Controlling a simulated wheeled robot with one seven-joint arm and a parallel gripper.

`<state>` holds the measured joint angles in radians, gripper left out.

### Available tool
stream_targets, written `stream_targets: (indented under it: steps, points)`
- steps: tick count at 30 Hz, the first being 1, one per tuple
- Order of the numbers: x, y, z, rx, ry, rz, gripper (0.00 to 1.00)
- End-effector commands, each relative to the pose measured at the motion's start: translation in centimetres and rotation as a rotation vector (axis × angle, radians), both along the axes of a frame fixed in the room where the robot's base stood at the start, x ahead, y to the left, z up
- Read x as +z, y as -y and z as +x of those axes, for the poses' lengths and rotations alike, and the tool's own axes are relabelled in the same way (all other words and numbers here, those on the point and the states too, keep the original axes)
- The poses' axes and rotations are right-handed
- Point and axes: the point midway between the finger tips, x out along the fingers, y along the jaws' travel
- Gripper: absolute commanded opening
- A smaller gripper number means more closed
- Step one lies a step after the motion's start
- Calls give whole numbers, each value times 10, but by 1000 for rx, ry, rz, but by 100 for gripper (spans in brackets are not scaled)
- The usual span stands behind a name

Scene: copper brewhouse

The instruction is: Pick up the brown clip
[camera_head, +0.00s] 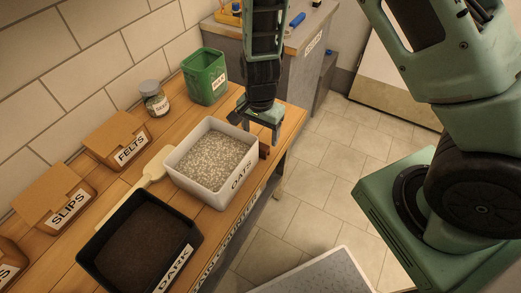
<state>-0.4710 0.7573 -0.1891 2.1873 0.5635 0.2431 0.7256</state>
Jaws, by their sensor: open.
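A small reddish-brown block-like piece, which looks like the brown clip (264,150), is at the right end of the white oats tub (178,177), near the wooden counter's edge. I cannot tell whether it touches the tub. My gripper (261,128) points down just above the brown piece, with its two fingers apart and nothing visible between them. The gripper partly covers the area behind the clip, and the clip's exact shape is too small to make out.
The wooden counter (286,127) also holds a green bin (206,82), a jar (154,103), cardboard boxes marked FELTS (117,137) and SLIPS (50,194), a pale scoop (150,173) and a black tray (190,236) marked DARK. Tiled floor (325,150) lies open right of it.

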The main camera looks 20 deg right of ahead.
Motion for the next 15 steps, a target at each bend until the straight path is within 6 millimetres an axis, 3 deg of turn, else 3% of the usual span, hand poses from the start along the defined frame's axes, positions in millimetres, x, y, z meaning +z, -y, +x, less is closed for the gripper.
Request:
stream_targets:
  steps: [5, 15]
  points:
    - [-11, 1, 0, 0, -1, 0, 71]
    - [-55, 4, -3, 0, -1, 0, 71]
